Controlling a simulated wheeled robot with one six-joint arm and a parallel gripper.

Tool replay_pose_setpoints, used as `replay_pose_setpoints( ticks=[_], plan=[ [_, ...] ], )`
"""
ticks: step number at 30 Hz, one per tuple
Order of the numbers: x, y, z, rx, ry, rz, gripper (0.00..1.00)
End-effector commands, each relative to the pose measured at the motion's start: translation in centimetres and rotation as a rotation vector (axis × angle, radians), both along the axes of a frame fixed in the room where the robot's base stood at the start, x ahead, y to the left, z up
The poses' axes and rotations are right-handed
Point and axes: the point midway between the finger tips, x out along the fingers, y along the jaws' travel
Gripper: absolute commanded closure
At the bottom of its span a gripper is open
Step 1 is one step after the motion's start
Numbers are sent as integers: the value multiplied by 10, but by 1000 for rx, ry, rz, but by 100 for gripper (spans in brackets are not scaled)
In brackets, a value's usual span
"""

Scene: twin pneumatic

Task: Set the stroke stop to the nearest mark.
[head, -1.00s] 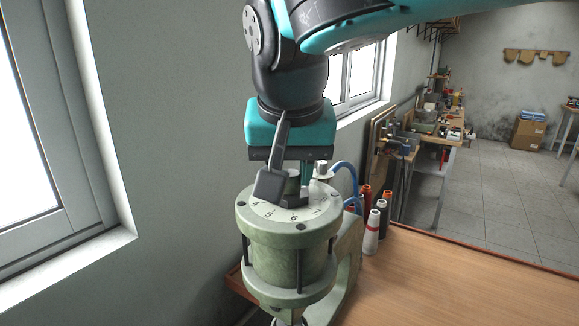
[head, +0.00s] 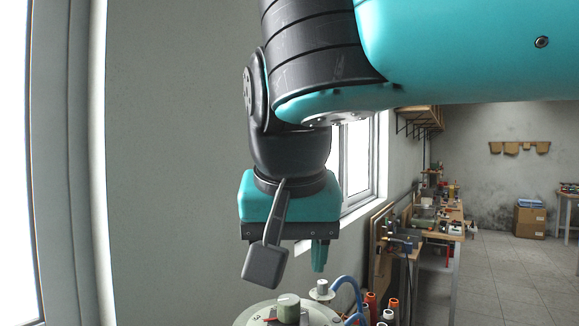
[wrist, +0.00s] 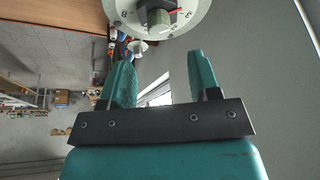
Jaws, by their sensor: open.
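The stroke stop is a pale grey-green knob (head: 289,308) with a red pointer beside it, on a round numbered dial (head: 249,319) at the bottom of the head view. The picture edge cuts off the dial and hides the green cylinder below. In the wrist view the knob (wrist: 158,19) and part of the dial (wrist: 129,5) show at the top, the red pointer lying near a scale line. I cannot read which mark it is on. My gripper (head: 292,262) is open and empty above the knob, apart from it; both teal fingers (wrist: 160,62) show in the wrist view.
A small fitting (head: 322,289) with a blue hose (head: 347,284) stands close behind the dial. Several thread spools (head: 369,302) stand to its right. A wall with windows runs along the left and behind my arm. The space around my fingers is clear.

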Motion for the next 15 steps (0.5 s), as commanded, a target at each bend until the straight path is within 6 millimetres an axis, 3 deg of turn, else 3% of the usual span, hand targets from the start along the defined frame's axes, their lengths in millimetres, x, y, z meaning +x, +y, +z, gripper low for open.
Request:
replay_pose_setpoints(
  ticks=[1,6,15],
  plan=[
    [-6,2,19,3,0,5,44],
    [-22,3,59,2,0,2,44],
    [-37,3,92,-1,2,2,44]
  ],
)
